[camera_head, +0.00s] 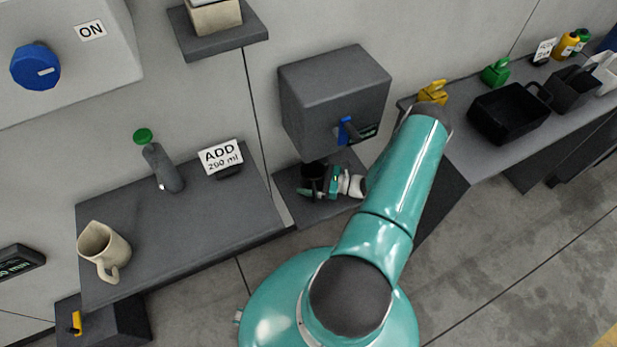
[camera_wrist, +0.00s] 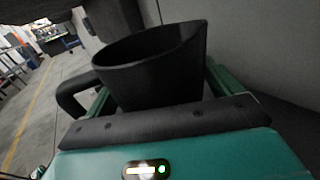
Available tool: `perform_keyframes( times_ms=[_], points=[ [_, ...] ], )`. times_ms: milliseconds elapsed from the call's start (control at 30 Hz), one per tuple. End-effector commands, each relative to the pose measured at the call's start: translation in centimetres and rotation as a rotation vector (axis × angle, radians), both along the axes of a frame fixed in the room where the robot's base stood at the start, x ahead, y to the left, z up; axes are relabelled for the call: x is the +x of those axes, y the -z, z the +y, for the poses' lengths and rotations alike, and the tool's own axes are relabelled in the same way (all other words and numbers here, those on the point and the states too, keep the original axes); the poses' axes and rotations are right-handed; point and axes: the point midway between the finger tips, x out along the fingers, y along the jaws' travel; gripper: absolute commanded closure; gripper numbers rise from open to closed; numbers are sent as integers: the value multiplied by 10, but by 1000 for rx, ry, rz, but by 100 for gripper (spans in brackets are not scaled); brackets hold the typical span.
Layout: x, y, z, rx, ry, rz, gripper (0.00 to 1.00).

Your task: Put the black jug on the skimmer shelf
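The black jug (camera_head: 313,171) is small and partly hidden in the head view, below the grey wall box (camera_head: 333,98) with the blue tap, over the low grey shelf (camera_head: 322,208). I cannot tell whether its base touches that shelf. My gripper (camera_head: 322,186) has its teal fingers on both sides of the jug and appears shut on it. In the wrist view the jug (camera_wrist: 150,68) is upright, its open rim up and its handle to the left. Its lower part is hidden by the gripper body. No label names the skimmer shelf.
A beige jug (camera_head: 102,248), a grey bottle with green cap (camera_head: 163,168) and an "ADD 200 ml" sign (camera_head: 221,157) stand on the left shelf. The right counter (camera_head: 462,150) holds a black bin (camera_head: 508,113) and several other containers. The box hangs close above the jug.

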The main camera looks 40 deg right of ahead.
Motion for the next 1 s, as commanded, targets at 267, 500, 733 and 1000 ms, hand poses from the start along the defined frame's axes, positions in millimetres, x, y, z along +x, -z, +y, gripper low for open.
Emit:
perform_keyframes(
  times_ms=[267, 500, 733, 1000],
  points=[
    [-7, -3, -6, -1, 2, 0, 10],
    [-46, -3, -34, -1, 4, 0, 10],
    [-82, -3, -61, -1, 2, 0, 10],
    [-97, -3, -71, 0, 0, 0, 10]
  ],
)
